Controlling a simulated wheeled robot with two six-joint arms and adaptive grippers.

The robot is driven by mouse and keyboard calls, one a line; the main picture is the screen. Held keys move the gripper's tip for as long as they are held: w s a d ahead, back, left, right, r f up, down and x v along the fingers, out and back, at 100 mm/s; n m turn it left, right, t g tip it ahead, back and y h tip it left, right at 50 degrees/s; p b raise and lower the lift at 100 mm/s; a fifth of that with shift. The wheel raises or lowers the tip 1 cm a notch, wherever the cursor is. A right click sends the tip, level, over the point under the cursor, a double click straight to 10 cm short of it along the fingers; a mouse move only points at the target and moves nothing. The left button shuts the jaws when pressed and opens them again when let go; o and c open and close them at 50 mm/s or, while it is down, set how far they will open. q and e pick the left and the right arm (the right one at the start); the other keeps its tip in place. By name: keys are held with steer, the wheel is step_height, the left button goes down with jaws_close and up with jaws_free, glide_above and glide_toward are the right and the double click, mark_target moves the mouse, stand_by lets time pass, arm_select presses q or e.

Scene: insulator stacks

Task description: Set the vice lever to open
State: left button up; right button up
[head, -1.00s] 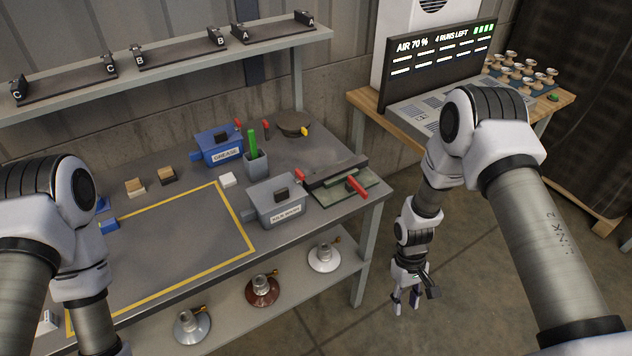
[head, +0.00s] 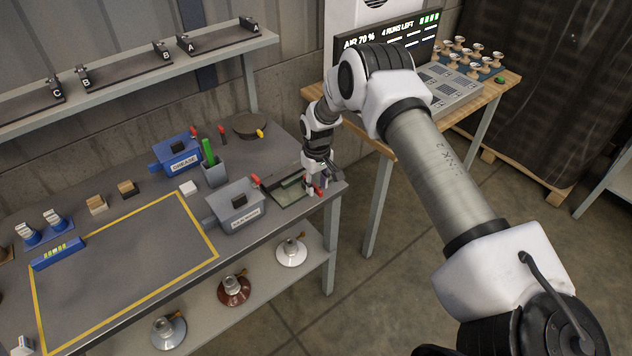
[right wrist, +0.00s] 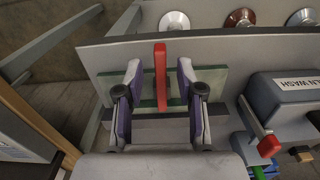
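The vice (head: 290,188) sits at the right end of the workbench, with grey jaws on a green base. It also shows in the right wrist view (right wrist: 222,85). Its red lever (right wrist: 161,75) stands upright in that picture, across the long jaw bar. My right gripper (head: 315,190) is at the vice and hides most of the lever in the head view. In the right wrist view its two fingers (right wrist: 160,82) are open, one on each side of the lever, with gaps visible. My left gripper is not in view.
A grey box labelled WASH (head: 235,207) with a red handle stands left of the vice. A blue GREASE box (head: 177,152) and a grey cup with a green item (head: 214,172) are behind it. Insulators (head: 291,250) stand on the lower shelf. The yellow-outlined area (head: 205,235) is mostly clear.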

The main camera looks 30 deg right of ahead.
steer(key=shift+f, duration=0.25)
jaws_close()
